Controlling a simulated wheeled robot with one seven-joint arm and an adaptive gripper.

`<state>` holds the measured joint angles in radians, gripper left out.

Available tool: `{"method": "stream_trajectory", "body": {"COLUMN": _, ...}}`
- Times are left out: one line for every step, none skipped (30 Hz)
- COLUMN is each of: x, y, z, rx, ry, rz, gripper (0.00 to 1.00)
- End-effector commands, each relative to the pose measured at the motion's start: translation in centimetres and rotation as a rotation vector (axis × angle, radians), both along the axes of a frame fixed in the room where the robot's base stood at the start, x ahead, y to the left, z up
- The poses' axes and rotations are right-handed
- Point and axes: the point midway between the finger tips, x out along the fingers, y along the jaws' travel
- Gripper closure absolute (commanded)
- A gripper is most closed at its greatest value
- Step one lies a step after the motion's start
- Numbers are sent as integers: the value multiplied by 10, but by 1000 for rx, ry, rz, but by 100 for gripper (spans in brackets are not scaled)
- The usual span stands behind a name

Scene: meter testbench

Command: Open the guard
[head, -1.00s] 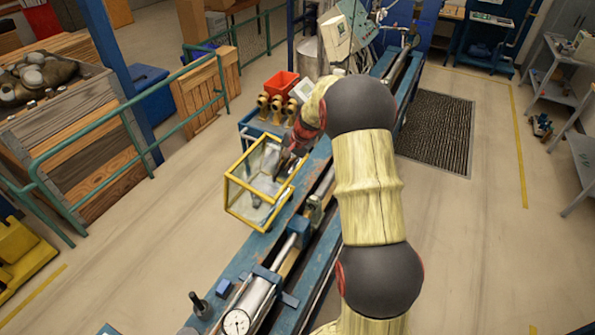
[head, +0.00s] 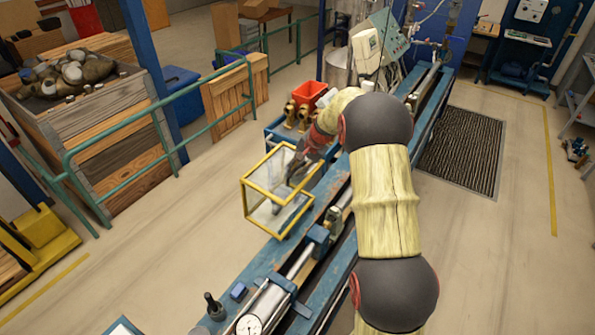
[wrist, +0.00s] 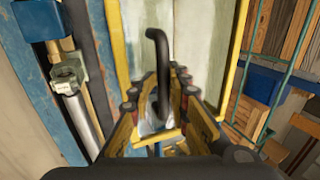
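The guard (head: 248,203) is a clear-walled box with a yellow frame, standing over the left side of the long blue bench. In the wrist view its yellow frame (wrist: 229,65) and pale panels fill the middle. A black bent handle (wrist: 158,45) stands up from it. My gripper (wrist: 159,92) has its fingers apart on either side of the handle, with visible gaps, so contact is not evident. In the head view my gripper (head: 296,172) is at the guard's upper right part, and my arm hides some of the bench behind it.
The blue bench (head: 258,262) carries a cylinder and a dial gauge (head: 249,325). Brass meters (head: 291,113) and a red bin (head: 309,92) stand behind the guard. A green rail (head: 112,138) and wooden crate are at left. Floor left of the bench is clear.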

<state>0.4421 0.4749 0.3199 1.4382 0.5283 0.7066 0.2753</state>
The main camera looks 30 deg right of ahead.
Motion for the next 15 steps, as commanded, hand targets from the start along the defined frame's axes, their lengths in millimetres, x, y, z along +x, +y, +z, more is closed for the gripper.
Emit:
{"method": "stream_trajectory", "body": {"x": -1, "y": 0, "z": -1, "rx": 1, "ry": 3, "rz": 0, "gripper": 80}}
{"method": "stream_trajectory", "body": {"x": -1, "y": 0, "z": -2, "rx": 1, "ry": 3, "rz": 0, "gripper": 78}}
{"method": "stream_trajectory", "body": {"x": -1, "y": 0, "z": -2, "rx": 2, "ry": 3, "rz": 0, "gripper": 76}}
{"method": "stream_trajectory", "body": {"x": -1, "y": 0, "z": -2, "rx": 1, "ry": 4, "rz": 0, "gripper": 74}}
{"method": "stream_trajectory", "body": {"x": -1, "y": 0, "z": -3, "rx": 2, "ry": 4, "rz": -1, "gripper": 72}}
{"method": "stream_trajectory", "body": {"x": -2, "y": 0, "z": -3, "rx": 3, "ry": 5, "rz": 0, "gripper": 71}}
{"method": "stream_trajectory", "body": {"x": -2, "y": 0, "z": -3, "rx": 3, "ry": 5, "rz": 0, "gripper": 71}}
{"method": "stream_trajectory", "body": {"x": -2, "y": 0, "z": -3, "rx": 2, "ry": 6, "rz": 0, "gripper": 71}}
{"method": "stream_trajectory", "body": {"x": -2, "y": 0, "z": -3, "rx": 2, "ry": 6, "rz": 0, "gripper": 71}}
{"method": "stream_trajectory", "body": {"x": -2, "y": 0, "z": -3, "rx": 2, "ry": 6, "rz": 0, "gripper": 71}}
{"method": "stream_trajectory", "body": {"x": -2, "y": 1, "z": -3, "rx": 2, "ry": 6, "rz": 0, "gripper": 71}}
{"method": "stream_trajectory", "body": {"x": -2, "y": 0, "z": -4, "rx": 2, "ry": 6, "rz": 0, "gripper": 71}}
{"method": "stream_trajectory", "body": {"x": -2, "y": 1, "z": -3, "rx": 3, "ry": 6, "rz": 0, "gripper": 71}}
{"method": "stream_trajectory", "body": {"x": -2, "y": 0, "z": -3, "rx": 3, "ry": 6, "rz": 0, "gripper": 71}}
{"method": "stream_trajectory", "body": {"x": -3, "y": 0, "z": -2, "rx": 2, "ry": 6, "rz": 0, "gripper": 71}}
